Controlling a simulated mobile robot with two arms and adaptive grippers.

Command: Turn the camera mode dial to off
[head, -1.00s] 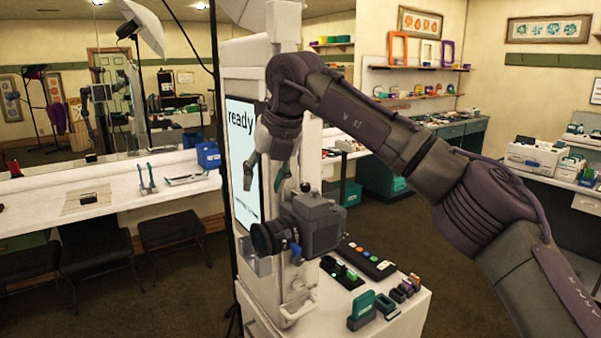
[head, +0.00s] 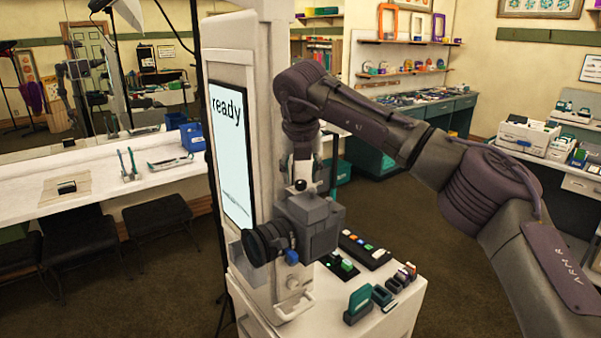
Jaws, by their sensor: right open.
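A dark grey camera (head: 318,228) is mounted on the front of the white booth column, its black lens (head: 258,246) facing left. A small dark knob (head: 300,186) shows on top of the camera; its setting is too small to read. A blue knob (head: 291,257) is on its near side, beside the lens. My right gripper (head: 302,172) reaches down from my wrist just above the camera top, close to the dark knob. Its jaws are open, but the fingertips are small and partly lost against the column, so contact cannot be told. My left gripper is out of view.
A lit screen (head: 231,155) reading "ready" is on the column's left face. On the white shelf (head: 395,320) below the camera stand a button panel (head: 365,250), a green-lit black box (head: 340,265) and several small teal and dark items. A counter (head: 95,195) runs along the left.

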